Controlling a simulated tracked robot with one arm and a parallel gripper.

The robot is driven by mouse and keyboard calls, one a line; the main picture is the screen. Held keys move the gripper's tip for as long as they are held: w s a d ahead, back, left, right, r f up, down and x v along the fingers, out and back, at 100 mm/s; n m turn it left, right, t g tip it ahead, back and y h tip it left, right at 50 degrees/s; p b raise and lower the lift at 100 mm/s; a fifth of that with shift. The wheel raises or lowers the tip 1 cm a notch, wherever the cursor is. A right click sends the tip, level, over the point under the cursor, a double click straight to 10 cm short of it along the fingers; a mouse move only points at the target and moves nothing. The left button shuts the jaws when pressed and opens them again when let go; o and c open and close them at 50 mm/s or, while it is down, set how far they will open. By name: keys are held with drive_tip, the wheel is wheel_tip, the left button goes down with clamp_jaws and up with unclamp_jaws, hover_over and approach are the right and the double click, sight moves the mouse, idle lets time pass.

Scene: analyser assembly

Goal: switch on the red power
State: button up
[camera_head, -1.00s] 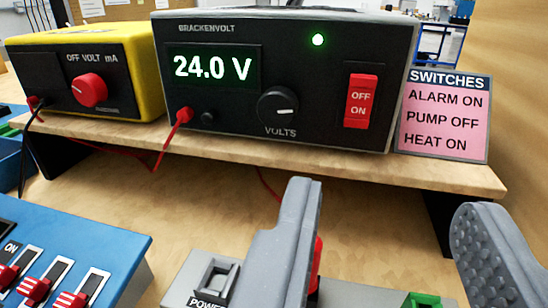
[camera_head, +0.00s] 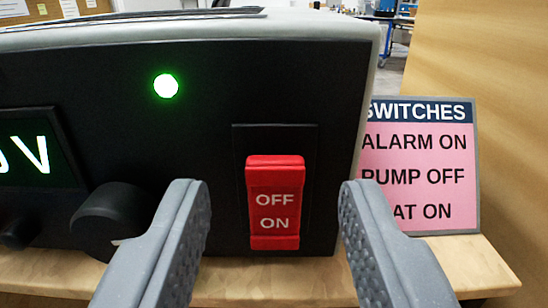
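The red power rocker switch (camera_head: 274,203) is on the right part of the black front of the power supply (camera_head: 230,100). It is marked OFF above and ON below; I cannot tell for certain which end is pressed in. A green lamp (camera_head: 166,86) is lit to its upper left, and the display (camera_head: 35,150) at the left edge glows with part of a reading. My gripper (camera_head: 274,192) is open and empty. Its two grey fingers show to the left and right of the switch, apart from it, and nothing hides the switch.
A black knob (camera_head: 112,215) is partly behind the left finger. A pink SWITCHES card (camera_head: 420,165) stands to the right, reading ALARM ON and PUMP OFF; its lowest line is partly hidden by the right finger. The wooden shelf (camera_head: 275,282) runs below the power supply.

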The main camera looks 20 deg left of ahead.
drive_tip(key=shift+w+a, duration=0.15)
drive_tip(key=shift+w, duration=0.15)
clamp_jaws()
drive_tip(key=shift+f+t+b, duration=0.3)
drive_tip(key=shift+f+t, duration=0.05)
drive_tip(key=shift+t, duration=0.15)
drive_tip(key=shift+t+y, duration=0.4)
drive_tip(key=shift+t, duration=0.3)
unclamp_jaws()
drive_tip(key=shift+s, duration=0.1)
